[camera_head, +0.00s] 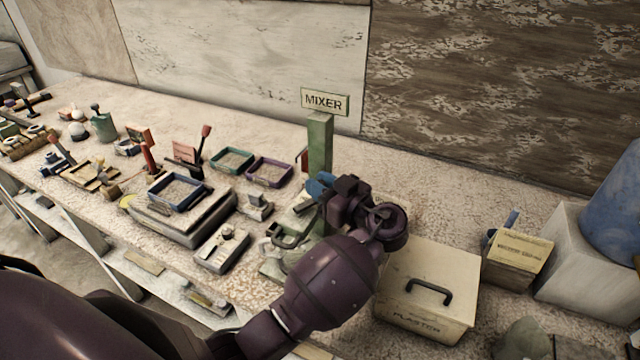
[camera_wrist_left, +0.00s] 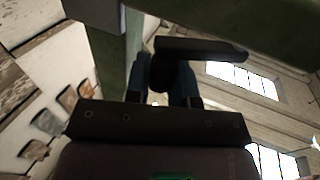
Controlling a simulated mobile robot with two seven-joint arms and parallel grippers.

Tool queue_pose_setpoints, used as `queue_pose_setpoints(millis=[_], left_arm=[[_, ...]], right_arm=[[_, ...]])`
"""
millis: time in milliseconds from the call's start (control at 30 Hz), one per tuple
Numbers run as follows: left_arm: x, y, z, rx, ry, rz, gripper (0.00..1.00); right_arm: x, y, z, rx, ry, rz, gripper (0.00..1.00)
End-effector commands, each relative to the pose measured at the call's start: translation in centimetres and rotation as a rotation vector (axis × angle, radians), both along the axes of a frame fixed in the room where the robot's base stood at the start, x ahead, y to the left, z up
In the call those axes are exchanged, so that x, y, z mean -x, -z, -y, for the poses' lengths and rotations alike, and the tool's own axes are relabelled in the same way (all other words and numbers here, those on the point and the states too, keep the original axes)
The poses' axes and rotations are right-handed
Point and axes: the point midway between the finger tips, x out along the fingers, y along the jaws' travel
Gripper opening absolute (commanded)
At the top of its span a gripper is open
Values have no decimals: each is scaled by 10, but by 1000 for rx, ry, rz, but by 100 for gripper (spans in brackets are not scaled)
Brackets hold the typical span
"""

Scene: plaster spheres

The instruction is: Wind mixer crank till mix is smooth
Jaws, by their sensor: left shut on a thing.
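The mixer (camera_head: 320,145) has a green upright post under a sign reading MIXER (camera_head: 325,102). Its lower part is largely hidden behind my left arm. My left gripper (camera_head: 318,187), with blue fingertips, is at the post and shut on the crank. In the left wrist view the blue fingers (camera_wrist_left: 164,88) close on the dark grip of the crank (camera_wrist_left: 200,50), whose flat bar shows beyond them. The green mixer frame fills the top of that view. The mix itself cannot be seen. My right gripper is not in view.
A cream box lettered PLASTER (camera_head: 428,290) with a black handle stands right of my left arm. A smaller box (camera_head: 518,258) and a pale block (camera_head: 585,255) are farther right. Blue (camera_head: 180,190), green (camera_head: 232,160) and purple (camera_head: 269,171) trays crowd the bench to the left.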

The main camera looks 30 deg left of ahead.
Motion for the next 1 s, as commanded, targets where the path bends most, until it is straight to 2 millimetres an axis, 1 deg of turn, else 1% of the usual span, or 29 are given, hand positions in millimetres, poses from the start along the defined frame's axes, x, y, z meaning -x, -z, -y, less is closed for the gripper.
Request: queue_pose_setpoints(millis=[133, 233, 500, 633, 800, 1000], left_arm=[[0, 0, 0, 0, -5, 0, 0], [-2, 2, -2, 1, -35, 1, 0], [-5, 6, -13, 0, -238, -2, 0], [-6, 4, -18, -2, -336, -2, 0], [-5, 2, -22, -1, -399, -3, 0], [-5, 0, -22, 0, -406, -2, 0]], right_arm=[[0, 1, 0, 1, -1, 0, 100], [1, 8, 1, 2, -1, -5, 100], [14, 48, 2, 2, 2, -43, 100], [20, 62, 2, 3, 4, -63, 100], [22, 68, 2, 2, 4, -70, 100], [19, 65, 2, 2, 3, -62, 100]])
